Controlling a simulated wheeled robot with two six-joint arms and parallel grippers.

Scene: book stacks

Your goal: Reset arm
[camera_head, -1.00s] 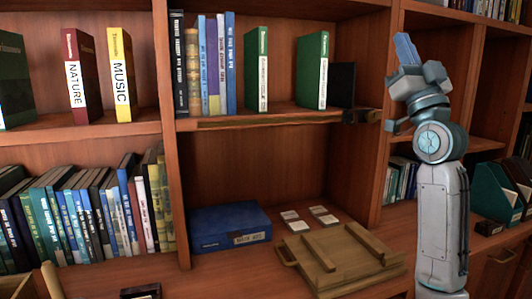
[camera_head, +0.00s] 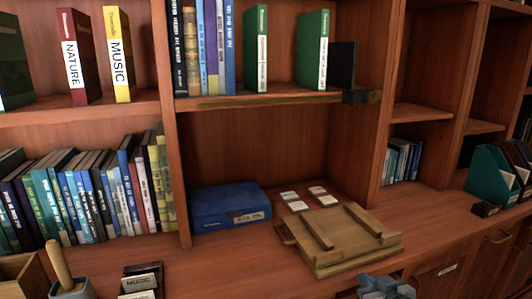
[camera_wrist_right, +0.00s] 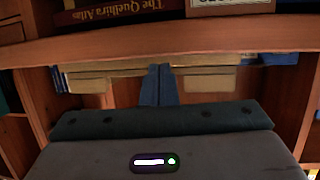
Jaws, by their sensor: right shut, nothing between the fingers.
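My right gripper (camera_head: 384,284) shows at the bottom edge of the head view, in front of the counter and just below the wooden board. Most of its arm is out of frame. In the right wrist view its two blue fingers (camera_wrist_right: 159,86) are together, with nothing between them. My left gripper is not in view.
A wooden board with slats (camera_head: 345,238), a blue box (camera_head: 230,207) and small cards (camera_head: 294,201) lie on the counter. Books fill the shelves at left, including NATURE (camera_head: 80,60) and MUSIC (camera_head: 119,55). A teal file holder (camera_head: 497,178) stands at right.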

